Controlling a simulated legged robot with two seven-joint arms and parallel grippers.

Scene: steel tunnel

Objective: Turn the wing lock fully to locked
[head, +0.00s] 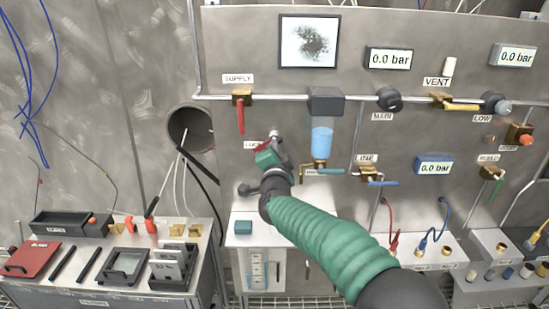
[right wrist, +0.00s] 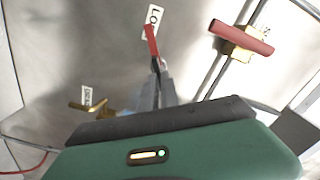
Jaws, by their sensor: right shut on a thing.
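The wing lock shows as a narrow red wing (right wrist: 151,40) in the right wrist view, just below a partly hidden label beginning "LO". My right gripper (right wrist: 158,70) is shut on the red wing, with its fingertips at the wing's lower end. In the head view my right gripper (head: 274,142) reaches the steel panel just right of the "LO" label (head: 254,145), and it hides most of the lock there. How far the lock is turned cannot be told. My left gripper is not in view.
The red-handled supply valve (head: 240,112) is up and left of my right gripper; its handle also shows in the right wrist view (right wrist: 240,38). A blue filter bowl (head: 322,140) and a brass drain valve (head: 318,167) are close on the right. A round hole with cables (head: 190,128) is left.

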